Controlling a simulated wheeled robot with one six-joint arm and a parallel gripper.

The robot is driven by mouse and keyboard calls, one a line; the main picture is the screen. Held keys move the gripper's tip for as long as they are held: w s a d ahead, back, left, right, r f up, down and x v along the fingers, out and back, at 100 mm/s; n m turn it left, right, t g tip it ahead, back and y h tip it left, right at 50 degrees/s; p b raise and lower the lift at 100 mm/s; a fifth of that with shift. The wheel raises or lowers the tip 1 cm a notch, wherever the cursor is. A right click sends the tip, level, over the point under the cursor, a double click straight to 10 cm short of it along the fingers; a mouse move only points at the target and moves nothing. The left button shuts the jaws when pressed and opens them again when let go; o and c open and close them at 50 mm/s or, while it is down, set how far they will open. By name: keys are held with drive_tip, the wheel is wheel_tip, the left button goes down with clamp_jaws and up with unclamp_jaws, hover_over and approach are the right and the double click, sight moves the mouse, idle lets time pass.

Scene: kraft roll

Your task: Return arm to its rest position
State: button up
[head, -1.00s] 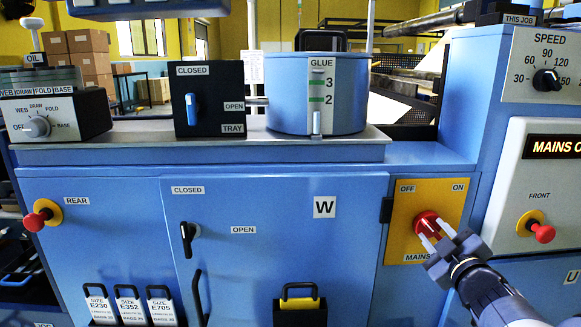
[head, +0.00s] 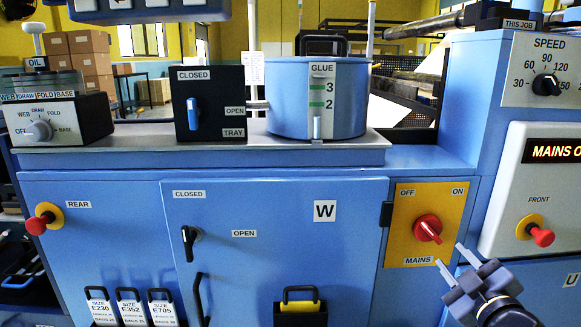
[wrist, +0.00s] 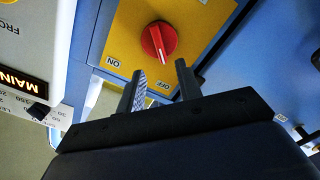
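My gripper (head: 452,257) is open and empty at the lower right of the head view, below and right of the red mains switch (head: 428,229). The switch sits on a yellow plate (head: 405,250) marked OFF, ON and MAINS. Its handle is tilted, with the lower end pointing to the lower right. In the wrist view the two fingers of my gripper (wrist: 160,82) stand apart, and the red switch (wrist: 158,41) shows beyond them, not touched. The display (head: 556,149) beside it reads MAINS O, cut off at the picture edge.
The blue cabinet front (head: 120,240) faces me. A red FRONT button (head: 542,237) is right of my gripper and a red REAR button (head: 36,224) is at left. The glue pot (head: 285,100) stands on the ledge above. A black holder (head: 300,312) is low in the middle.

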sight(433, 233)
drive_tip(key=w, duration=0.8)
drive_tip(key=shift+w+a+r, duration=0.1)
drive_tip(key=shift+a, duration=0.1)
drive_tip(key=shift+d+r+m+p, duration=0.1)
drive_tip(key=shift+r+m+p, duration=0.1)
drive_tip(key=shift+m+p, duration=0.85)
drive_tip(key=m+p, duration=0.2)
drive_tip(key=m, duration=0.1)
drive_tip(key=shift+d+m+p, duration=0.1)
drive_tip(key=shift+m+p, duration=0.15)
drive_tip(key=shift+p, duration=0.15)
drive_tip(key=shift+f+m+p, duration=0.2)
drive_tip(key=shift+m+p, duration=0.55)
drive_tip(key=shift+m, duration=0.15)
